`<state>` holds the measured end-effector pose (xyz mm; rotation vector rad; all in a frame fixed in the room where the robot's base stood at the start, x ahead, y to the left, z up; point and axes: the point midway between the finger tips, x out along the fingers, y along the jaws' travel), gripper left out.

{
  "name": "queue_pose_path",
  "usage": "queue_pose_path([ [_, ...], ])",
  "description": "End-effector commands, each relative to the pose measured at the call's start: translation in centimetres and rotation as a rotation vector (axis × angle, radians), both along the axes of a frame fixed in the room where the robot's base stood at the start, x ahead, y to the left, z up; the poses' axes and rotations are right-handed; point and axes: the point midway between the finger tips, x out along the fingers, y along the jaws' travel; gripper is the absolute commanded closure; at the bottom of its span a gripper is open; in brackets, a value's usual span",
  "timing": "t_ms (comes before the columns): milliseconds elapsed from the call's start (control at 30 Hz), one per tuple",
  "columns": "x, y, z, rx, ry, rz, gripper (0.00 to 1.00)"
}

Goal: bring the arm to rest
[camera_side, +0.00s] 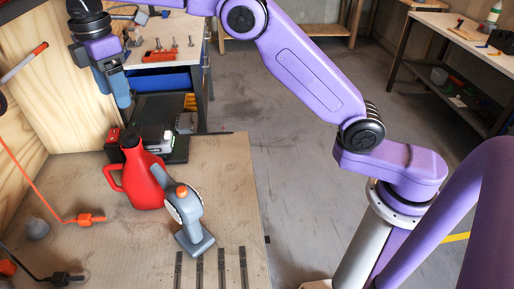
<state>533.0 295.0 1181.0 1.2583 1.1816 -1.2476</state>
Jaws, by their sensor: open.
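My gripper (122,102) is at the upper left, at the end of my purple arm, and points down. It is above and a little behind the red jug (146,186), apart from it. Its fingers are small and seen nearly edge-on; nothing shows held between them. The arm reaches from the right across the top of the picture, with its wrist near the wooden panel.
On the workbench (225,165) stand the red jug and a grey handheld tool (190,222). A black device (165,135) sits behind. An orange plug (85,219) and a black plug (62,279) lie at left. The floor (290,150) right of the bench is clear.

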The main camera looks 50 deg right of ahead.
Motion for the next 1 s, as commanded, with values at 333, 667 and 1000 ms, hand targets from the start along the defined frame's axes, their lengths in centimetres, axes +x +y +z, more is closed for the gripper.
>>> queue_pose_path([
  [333,-8.1,-2.7,-0.1,0.006,-0.005,-0.115,0.3],
  [667,-18.1,-8.3,-2.3,0.014,-0.007,-0.223,0.3],
  [1000,-29.2,-16.8,-6.6,0.023,-0.006,-0.333,0.3],
])
